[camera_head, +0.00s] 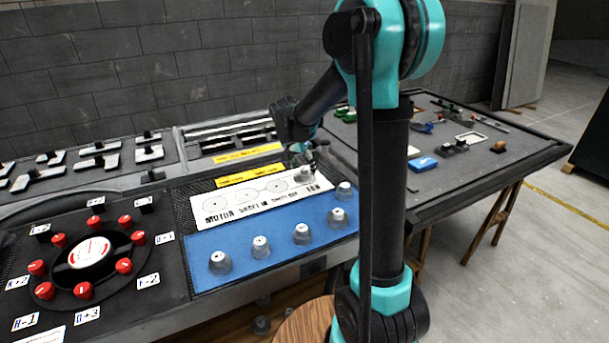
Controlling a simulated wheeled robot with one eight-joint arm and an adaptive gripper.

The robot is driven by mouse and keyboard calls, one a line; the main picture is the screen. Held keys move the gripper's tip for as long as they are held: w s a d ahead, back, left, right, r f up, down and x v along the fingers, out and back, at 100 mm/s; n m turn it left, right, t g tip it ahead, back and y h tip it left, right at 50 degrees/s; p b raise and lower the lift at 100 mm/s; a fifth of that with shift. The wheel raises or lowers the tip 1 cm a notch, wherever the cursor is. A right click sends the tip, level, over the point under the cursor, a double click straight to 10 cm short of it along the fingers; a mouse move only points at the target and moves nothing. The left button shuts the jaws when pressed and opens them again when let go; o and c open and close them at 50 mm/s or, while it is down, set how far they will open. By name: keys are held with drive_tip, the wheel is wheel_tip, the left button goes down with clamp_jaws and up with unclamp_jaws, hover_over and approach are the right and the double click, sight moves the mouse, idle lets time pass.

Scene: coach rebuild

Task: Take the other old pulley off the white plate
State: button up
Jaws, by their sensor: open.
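The white plate (235,203) lies on the dark bench, with printed circles and lettering on it. A small grey pulley (303,179) stands at its right end. My gripper (301,162) is open, just above this pulley. The picture is too small to tell whether the fingers touch or surround it. Several grey cone-shaped pulleys stand on the blue mat (240,275) in front of the plate, among them a left one (220,263) and a right one (337,217).
A black round fixture with red knobs (124,265) is at the left. Yellow labels (249,176) lie behind the plate. A side table (480,170) with tools and a blue box (423,164) is at the right. My arm hides part of the bench's right end.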

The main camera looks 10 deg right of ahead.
drive_tip(key=shift+x, duration=1.45)
drive_tip(key=shift+c, duration=0.4)
drive_tip(key=c, duration=1.2)
drive_tip(key=shift+r, duration=0.15)
